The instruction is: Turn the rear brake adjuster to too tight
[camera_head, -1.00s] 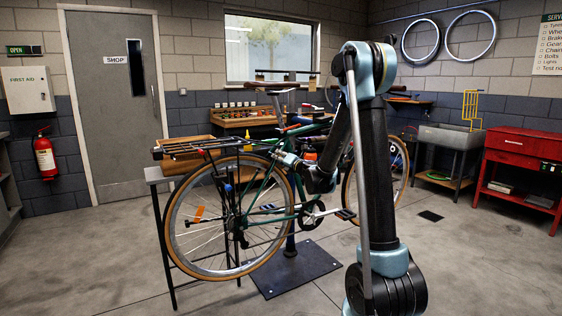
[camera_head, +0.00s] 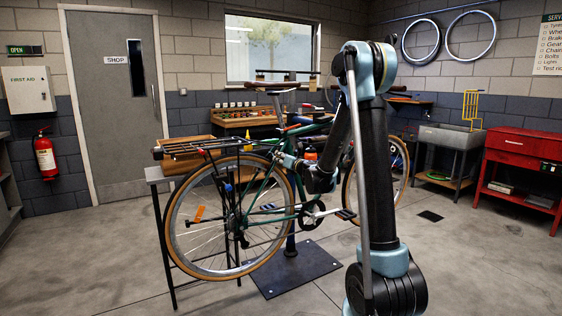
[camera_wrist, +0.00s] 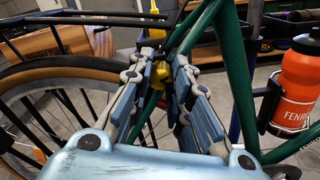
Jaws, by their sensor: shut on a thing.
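My gripper (camera_wrist: 166,66) is at the rear of a green bike frame (camera_wrist: 238,70), with one finger on each side of a small yellow part. I take this part to be the rear brake adjuster (camera_wrist: 159,82); the fingers and frame tubes hide most of it. The jaws are shut on it. In the head view my gripper (camera_head: 279,154) reaches in above the rear wheel (camera_head: 172,232) of the bike, near the seat tube. The adjuster is too small to make out there, and its setting cannot be read.
An orange bottle (camera_wrist: 299,82) sits in a cage on the frame, right of my gripper. The black rear rack (camera_head: 196,147) is close on the left. The bike stands on a floor plate (camera_head: 300,270). A workbench (camera_head: 225,118) is behind; the floor in front is clear.

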